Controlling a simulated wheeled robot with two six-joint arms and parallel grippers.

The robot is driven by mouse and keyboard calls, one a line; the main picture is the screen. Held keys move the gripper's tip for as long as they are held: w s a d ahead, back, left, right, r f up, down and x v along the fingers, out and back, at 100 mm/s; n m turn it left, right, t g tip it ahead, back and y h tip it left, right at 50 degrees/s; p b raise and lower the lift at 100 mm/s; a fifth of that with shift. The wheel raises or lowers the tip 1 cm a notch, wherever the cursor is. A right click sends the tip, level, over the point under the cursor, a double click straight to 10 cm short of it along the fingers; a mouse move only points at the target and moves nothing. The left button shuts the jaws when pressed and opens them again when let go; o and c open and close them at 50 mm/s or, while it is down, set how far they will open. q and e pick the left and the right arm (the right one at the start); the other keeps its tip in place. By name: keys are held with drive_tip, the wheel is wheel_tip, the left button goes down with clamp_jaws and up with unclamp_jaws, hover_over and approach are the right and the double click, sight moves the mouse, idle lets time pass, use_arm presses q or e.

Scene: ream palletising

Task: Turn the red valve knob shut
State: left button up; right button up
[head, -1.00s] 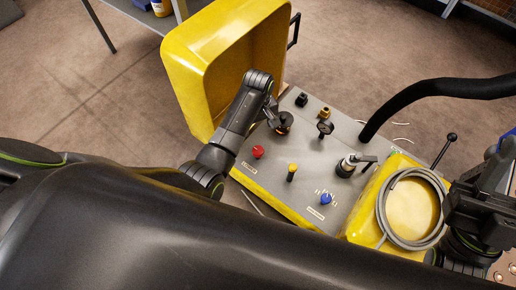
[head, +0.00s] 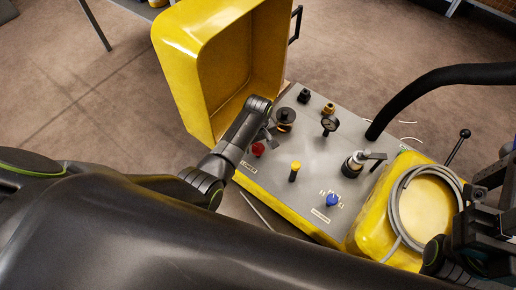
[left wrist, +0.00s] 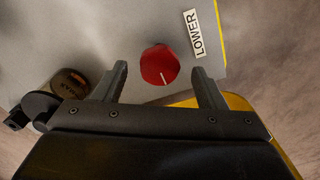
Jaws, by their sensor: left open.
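The red valve knob (head: 258,149) is on the grey panel (head: 308,165), at its left edge in the head view. In the left wrist view the round red knob (left wrist: 160,65) has a white pointer line, and a "LOWER" label (left wrist: 196,34) is beside it. My left gripper (head: 267,138) is at the knob. In the left wrist view its two fingers (left wrist: 161,74) are open, one on each side of the knob, with gaps between. Whether the fingertips reach down around it I cannot tell. My right gripper (head: 485,220) is at the right edge, its jaws unclear.
The yellow lid (head: 185,85) stands open behind my left arm. A black hose (head: 430,85) arches in at right.

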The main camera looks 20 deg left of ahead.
use_arm(q)
drive_tip(key=shift+f, duration=0.7)
drive_tip(key=shift+c, duration=0.4)
